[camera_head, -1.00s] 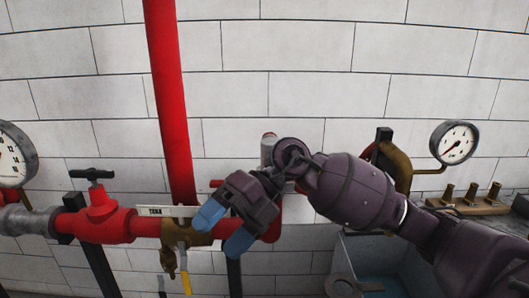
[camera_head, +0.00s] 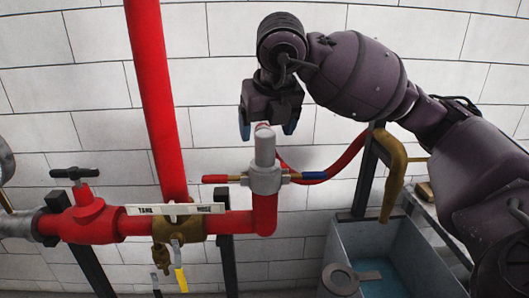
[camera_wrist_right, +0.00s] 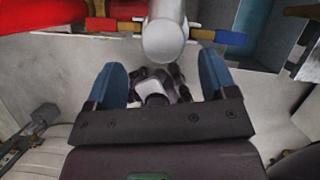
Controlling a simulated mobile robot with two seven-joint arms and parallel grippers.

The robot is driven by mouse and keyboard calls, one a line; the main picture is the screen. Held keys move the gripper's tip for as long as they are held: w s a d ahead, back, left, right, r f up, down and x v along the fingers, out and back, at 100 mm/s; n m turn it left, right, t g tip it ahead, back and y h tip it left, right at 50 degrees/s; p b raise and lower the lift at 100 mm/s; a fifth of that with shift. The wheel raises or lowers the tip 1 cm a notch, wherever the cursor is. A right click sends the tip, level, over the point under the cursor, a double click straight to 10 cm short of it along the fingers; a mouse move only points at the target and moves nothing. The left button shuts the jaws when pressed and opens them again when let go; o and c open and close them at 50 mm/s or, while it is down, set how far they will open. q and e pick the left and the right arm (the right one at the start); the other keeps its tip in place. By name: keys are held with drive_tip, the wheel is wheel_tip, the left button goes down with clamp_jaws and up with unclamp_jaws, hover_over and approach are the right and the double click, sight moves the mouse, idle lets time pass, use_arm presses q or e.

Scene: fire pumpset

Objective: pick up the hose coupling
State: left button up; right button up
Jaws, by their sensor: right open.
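A grey upright cylindrical fitting, which looks like the hose coupling (camera_head: 264,147), stands on the end of the red pipe. A collar with a red-tipped arm on its left and a blue-tipped arm on its right surrounds its lower part. My right gripper (camera_head: 267,126) is open, with its blue fingertips pointing down at the top of the fitting. In the right wrist view the fitting's round pale end (camera_wrist_right: 164,42) shows just beyond the gap between the fingertips (camera_wrist_right: 162,72). No contact is visible. My left gripper is not in view.
A red vertical pipe (camera_head: 152,95) and a red valve (camera_head: 92,222) are on the left. A red hose (camera_head: 338,165) curves behind the fitting. A grey trough (camera_head: 352,240) stands lower right, with a round grey part (camera_head: 340,279) at its front. The white wall is close behind.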

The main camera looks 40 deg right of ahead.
sight(267, 134)
drive_tip(key=x, duration=0.3)
drive_tip(key=d+x, duration=0.1)
drive_tip(key=x, duration=0.1)
drive_tip(key=shift+w+r, duration=0.15)
drive_tip(key=shift+w, duration=0.05)
drive_tip(key=shift+w+f, duration=0.3)
drive_tip(key=shift+f, duration=0.25)
drive_tip(key=shift+c, duration=0.2)
drive_tip(key=c, duration=1.3)
drive_tip(key=shift+o, duration=0.2)
drive_tip(key=shift+r, duration=0.1)
